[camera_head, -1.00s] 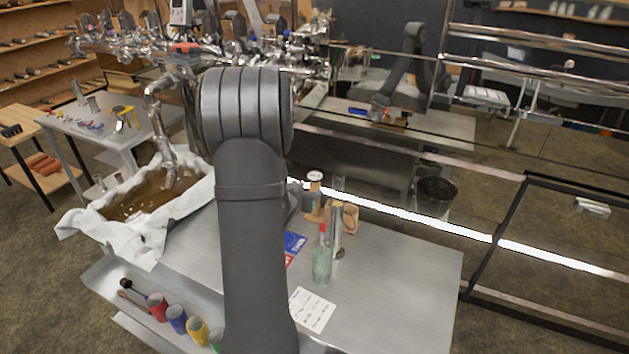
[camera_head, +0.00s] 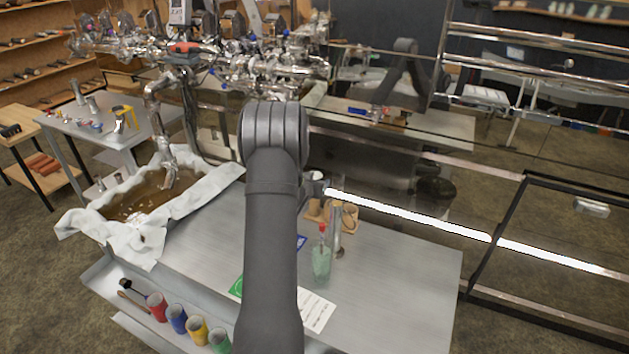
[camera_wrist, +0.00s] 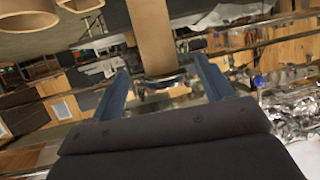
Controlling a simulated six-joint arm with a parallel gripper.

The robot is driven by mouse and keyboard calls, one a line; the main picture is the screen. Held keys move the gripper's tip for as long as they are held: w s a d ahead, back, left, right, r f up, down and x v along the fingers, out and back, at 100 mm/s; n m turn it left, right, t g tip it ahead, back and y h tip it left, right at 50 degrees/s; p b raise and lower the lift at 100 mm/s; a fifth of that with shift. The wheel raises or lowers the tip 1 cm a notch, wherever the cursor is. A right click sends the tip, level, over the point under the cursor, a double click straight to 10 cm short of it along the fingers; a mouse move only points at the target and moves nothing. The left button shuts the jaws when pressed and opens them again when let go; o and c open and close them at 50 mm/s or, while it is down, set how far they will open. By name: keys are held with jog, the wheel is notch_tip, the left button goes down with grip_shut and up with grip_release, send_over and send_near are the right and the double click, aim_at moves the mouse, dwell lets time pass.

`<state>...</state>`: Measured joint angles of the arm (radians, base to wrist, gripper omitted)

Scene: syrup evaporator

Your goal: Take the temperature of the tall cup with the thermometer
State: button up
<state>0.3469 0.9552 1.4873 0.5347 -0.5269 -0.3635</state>
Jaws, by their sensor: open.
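A slim, tall metal cylinder, which looks like the tall cup (camera_head: 337,238), stands upright on the steel table in the head view. A small item with a round white top (camera_head: 316,176), possibly the thermometer, shows beside the end of my arm, partly hidden; I cannot be sure what it is. My gripper (camera_wrist: 165,78) is open in the wrist view, its two blue fingers spread. A tan, column-like thing (camera_wrist: 152,35) with a dark end shows between the fingers; I cannot tell whether it is within reach or touched. In the head view my arm mostly hides my gripper.
A clear greenish bottle with a red top (camera_head: 321,263) stands in front of the cup, and a wooden holder (camera_head: 349,217) behind it. A printed sheet (camera_head: 317,310) lies nearby. Coloured cups (camera_head: 177,318) line the lower front shelf. The table's right side (camera_head: 410,285) is clear.

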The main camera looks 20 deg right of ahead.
jog(key=shift+x, duration=1.55)
jog(key=shift+a, duration=0.15)
jog(key=c, duration=0.8)
